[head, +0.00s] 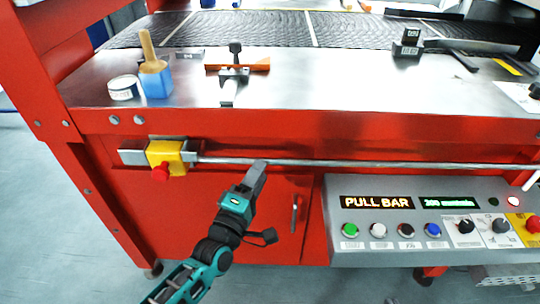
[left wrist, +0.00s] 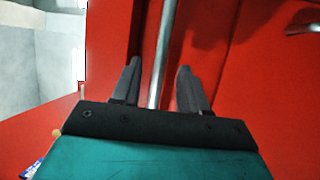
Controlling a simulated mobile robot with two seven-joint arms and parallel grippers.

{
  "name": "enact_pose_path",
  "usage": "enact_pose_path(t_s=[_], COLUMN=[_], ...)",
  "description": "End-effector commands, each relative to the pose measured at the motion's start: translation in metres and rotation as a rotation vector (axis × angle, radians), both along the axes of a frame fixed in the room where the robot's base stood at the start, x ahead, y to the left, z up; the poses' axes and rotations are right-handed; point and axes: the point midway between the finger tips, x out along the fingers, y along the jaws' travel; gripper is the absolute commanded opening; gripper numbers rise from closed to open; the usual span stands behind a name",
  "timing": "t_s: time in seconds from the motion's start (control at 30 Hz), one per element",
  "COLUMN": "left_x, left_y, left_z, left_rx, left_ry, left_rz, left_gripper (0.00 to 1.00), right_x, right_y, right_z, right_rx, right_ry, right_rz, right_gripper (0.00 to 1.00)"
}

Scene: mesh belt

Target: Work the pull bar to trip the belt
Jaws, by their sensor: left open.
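The pull bar (head: 350,163) is a thin grey metal rod along the red front of the machine, just under the worktop. Its left end meets a yellow switch box (head: 165,156) with a red button. My left gripper (head: 259,166) is at the bar, right of the switch box, and its tips overlap the bar in the head view. In the left wrist view its fingers (left wrist: 156,85) are open, and the bar (left wrist: 165,45) runs between them in the picture, touching neither visibly. I cannot tell how deep the bar sits between them. My right gripper is not in view.
A grey control panel (head: 400,260) with a lit "PULL BAR" display juts out at lower right. On the worktop are a blue pot with a brush (head: 156,80), a roll of tape (head: 124,88) and a clamp (head: 234,75).

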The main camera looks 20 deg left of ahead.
Motion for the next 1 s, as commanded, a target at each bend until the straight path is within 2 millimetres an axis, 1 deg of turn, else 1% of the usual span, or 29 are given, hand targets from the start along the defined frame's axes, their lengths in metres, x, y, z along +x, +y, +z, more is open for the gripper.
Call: enact_pose_path(t_s=[0.03, 0.2, 0.3, 0.4, 0.53, 0.8, 1.0], left_x=[0.012, 0.042, 0.055, 0.063, 0.067, 0.068, 0.068], left_y=[-0.001, -0.005, -0.007, -0.007, -0.008, -0.008, -0.008], left_z=[0.002, 0.007, 0.009, 0.011, 0.012, 0.012, 0.012], left_rx=[-0.002, 0.002, 0.003, 0.003, 0.003, 0.003, 0.003], left_ry=[-0.003, -0.002, 0.000, 0.001, 0.001, 0.002, 0.002], left_rz=[0.002, 0.001, 0.001, 0.001, 0.001, 0.000, 0.000], left_gripper=[0.44, 0.44, 0.44, 0.44, 0.44, 0.43, 0.24], right_x=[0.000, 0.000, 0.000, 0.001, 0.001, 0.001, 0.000], right_y=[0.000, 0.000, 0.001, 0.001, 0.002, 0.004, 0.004], right_z=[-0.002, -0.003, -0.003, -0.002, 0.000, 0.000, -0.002], right_rx=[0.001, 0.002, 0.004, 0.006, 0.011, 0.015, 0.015], right_ry=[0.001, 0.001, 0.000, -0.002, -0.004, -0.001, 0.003], right_rz=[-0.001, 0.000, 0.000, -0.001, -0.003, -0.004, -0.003], right_gripper=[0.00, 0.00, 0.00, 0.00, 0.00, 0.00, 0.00])
